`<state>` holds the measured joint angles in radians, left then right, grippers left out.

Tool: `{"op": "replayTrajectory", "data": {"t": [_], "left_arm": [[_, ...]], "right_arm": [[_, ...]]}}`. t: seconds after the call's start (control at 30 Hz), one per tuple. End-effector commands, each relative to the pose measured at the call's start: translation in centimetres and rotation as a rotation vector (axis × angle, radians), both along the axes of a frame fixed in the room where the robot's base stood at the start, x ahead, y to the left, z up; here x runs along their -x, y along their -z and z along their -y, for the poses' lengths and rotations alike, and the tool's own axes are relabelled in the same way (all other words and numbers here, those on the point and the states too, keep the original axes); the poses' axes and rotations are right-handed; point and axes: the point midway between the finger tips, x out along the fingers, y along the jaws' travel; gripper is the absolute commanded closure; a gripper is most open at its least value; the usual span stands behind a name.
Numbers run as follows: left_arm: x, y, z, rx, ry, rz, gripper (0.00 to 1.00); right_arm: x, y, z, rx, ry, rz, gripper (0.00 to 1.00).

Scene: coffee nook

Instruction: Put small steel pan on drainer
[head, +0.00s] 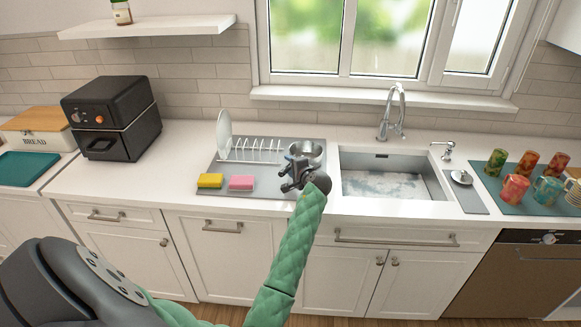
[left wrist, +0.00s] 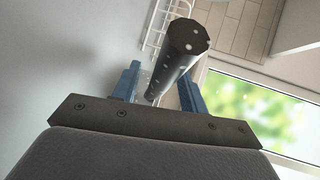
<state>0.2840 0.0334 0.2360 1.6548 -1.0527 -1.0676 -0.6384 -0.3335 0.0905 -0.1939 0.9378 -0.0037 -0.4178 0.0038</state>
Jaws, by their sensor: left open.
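A round steel vessel, which looks like the small steel pan (head: 309,150), is at the right end of the grey drainer (head: 215,176), by the sink. My left gripper (head: 290,174) is open just in front of it and partly covers it; whether the pan rests on the drainer or is raised cannot be told. In the left wrist view, a dark rod with pale dots (left wrist: 183,55) stands between the open blue fingers of my left gripper (left wrist: 158,74). It may be the pan's handle; no grip on it shows. My right gripper is not in view.
The drainer carries a white rack (head: 255,150) with a plate (head: 225,135), a yellow sponge (head: 210,181) and a pink sponge (head: 242,183). The sink (head: 435,188) and tap (head: 392,115) are to the right. Several mugs (head: 548,190) stand farther right; a black oven (head: 112,115) stands left.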

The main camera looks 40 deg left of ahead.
Motion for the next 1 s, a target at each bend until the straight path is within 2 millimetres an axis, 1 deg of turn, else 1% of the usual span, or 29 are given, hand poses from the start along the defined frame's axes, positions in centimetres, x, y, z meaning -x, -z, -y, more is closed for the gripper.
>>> {"op": "replayTrajectory", "data": {"t": [0.07, 0.17, 0.2, 0.3, 0.5, 0.7, 0.83, 1.0], "left_arm": [[0.1, -0.3, 0.3, 0.000, 0.001, 0.000, 0.57], [0.5, -0.6, 1.2, 0.001, 0.001, -0.001, 0.57], [0.8, -0.8, 1.7, 0.001, 0.001, 0.000, 0.57], [1.5, -1.4, 3.3, 0.002, 0.002, 0.001, 0.57], [3.2, -2.3, 6.7, 0.002, 0.001, 0.000, 0.57], [4.3, -3.0, 9.3, 0.001, 0.000, 0.002, 0.57], [4.8, -3.2, 10.1, 0.000, 0.000, 0.001, 0.57], [5.0, -3.2, 10.5, 0.000, 0.000, 0.001, 0.57]], "right_arm": [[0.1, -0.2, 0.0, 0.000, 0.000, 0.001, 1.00], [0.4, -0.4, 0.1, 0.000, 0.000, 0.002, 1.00], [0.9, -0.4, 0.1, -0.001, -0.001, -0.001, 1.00], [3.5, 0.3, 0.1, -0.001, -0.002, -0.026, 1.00], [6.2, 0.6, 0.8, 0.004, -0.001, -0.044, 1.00], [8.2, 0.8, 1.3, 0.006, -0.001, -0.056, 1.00], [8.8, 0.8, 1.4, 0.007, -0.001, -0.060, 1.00], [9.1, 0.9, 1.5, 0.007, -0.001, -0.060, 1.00]]}}
